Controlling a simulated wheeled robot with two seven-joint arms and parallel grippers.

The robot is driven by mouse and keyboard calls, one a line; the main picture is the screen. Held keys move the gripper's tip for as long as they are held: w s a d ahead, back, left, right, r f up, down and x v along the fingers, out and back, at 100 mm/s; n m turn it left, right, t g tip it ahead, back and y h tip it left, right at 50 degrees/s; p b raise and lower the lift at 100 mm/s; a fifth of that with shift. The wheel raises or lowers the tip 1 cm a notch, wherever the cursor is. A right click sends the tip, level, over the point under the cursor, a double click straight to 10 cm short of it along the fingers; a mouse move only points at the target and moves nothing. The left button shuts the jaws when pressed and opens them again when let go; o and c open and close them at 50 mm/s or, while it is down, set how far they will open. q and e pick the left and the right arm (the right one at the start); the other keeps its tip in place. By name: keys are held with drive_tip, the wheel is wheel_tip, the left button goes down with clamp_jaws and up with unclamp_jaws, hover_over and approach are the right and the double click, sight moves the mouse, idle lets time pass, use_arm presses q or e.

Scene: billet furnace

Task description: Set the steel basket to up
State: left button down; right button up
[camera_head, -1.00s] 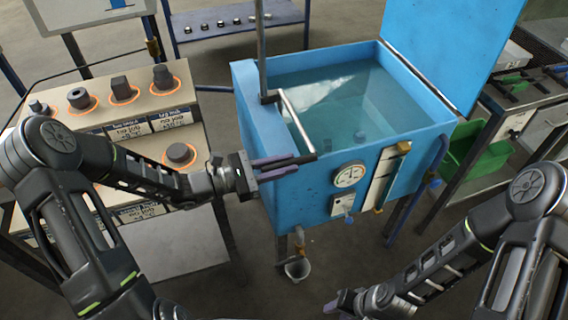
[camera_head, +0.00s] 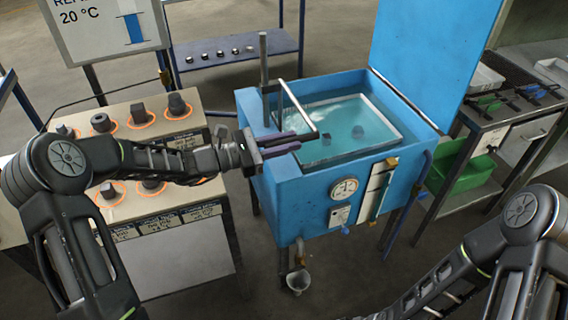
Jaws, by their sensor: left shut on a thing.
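The steel basket (camera_head: 385,118) shows as a pale rectangular rim in the water of the blue tank (camera_head: 290,190). Small dark lumps show inside it. Its handle bar (camera_head: 297,108) slants at the tank's left side, beside an upright grey post (camera_head: 263,60). My left gripper (camera_head: 294,143) reaches in from the left over the tank's left wall and is shut on the handle's near end. The fingers partly hide the grip. My right arm is at the lower right, with its gripper below the picture edge.
A bench with several dark billets (camera_head: 176,104) on orange-ringed spots stands at left. The tank's blue lid (camera_head: 430,60) stands open behind. A green bin (camera_head: 470,170) and a rack are at right.

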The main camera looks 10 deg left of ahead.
use_arm(q)
wheel_tip(320, 180, up, 9)
drive_tip(key=p, duration=0.3)
drive_tip(key=shift+r+p, duration=0.15)
drive_tip(key=shift+p, duration=0.2)
drive_tip(key=shift+w+r, duration=0.1)
drive_tip(key=shift+r, duration=0.45)
drive_tip(key=c, duration=1.5)
unclamp_jaws()
drive_tip(key=shift+o, duration=1)
drive_tip(key=shift+f, duration=0.25)
drive_tip(key=b+v, duration=0.1)
drive_tip(key=v, duration=0.7)
drive_tip(key=shift+b, duration=0.3)
drive_tip(key=shift+d, duration=0.1)
